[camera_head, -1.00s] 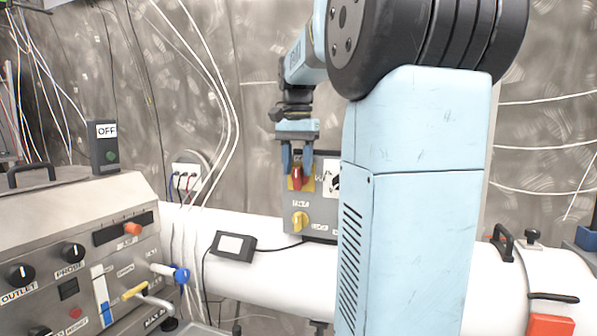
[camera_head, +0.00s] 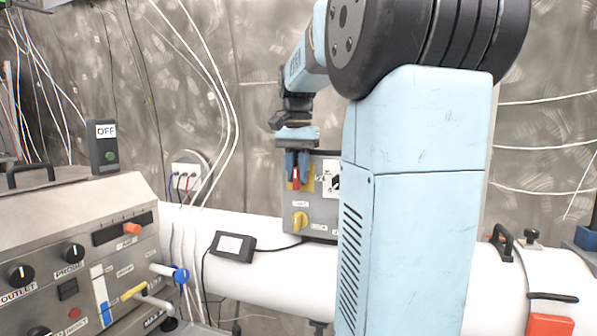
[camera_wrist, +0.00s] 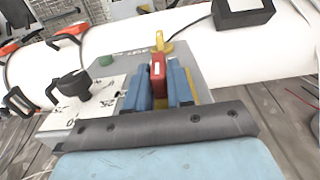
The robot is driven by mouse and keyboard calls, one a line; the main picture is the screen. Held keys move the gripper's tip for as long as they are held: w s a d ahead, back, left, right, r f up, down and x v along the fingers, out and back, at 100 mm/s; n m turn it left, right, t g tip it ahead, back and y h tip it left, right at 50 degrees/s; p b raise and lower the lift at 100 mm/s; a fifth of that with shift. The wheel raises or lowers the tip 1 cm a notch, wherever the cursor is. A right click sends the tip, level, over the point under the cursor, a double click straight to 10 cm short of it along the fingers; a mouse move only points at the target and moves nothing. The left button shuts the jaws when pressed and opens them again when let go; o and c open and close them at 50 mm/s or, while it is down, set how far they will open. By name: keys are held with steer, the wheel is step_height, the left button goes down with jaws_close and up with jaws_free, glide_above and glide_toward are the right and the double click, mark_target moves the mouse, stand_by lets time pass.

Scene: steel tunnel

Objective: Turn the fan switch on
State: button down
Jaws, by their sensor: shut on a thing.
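The fan switch is probably the red rotary knob (camera_head: 296,181) on a yellow plate, on the upper part of a grey panel (camera_head: 322,211); its label is too small to read. My gripper (camera_head: 297,176) points down at it, with its blue fingers on both sides of the knob. In the wrist view the red knob (camera_wrist: 158,76) stands between the two blue fingers (camera_wrist: 158,88), and they are shut on it. The fingers hide part of the knob and its yellow plate.
A yellow knob (camera_head: 299,221) sits lower on the same panel. A black-handled switch on a white plate (camera_wrist: 75,88) is beside the red knob. A white pipe (camera_head: 270,278) runs below. A control console (camera_head: 85,250) stands at left, under a box reading OFF (camera_head: 104,147).

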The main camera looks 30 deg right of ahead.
steer(key=shift+s+d+t+y, duration=0.1)
steer(key=shift+s+t+y, duration=0.1)
steer(key=shift+t+y, duration=0.85)
steer(key=c, duration=1.1)
jaws_free()
steer(key=v, duration=1.3)
steer(key=shift+s+r, duration=0.2)
steer(key=shift+r, duration=0.1)
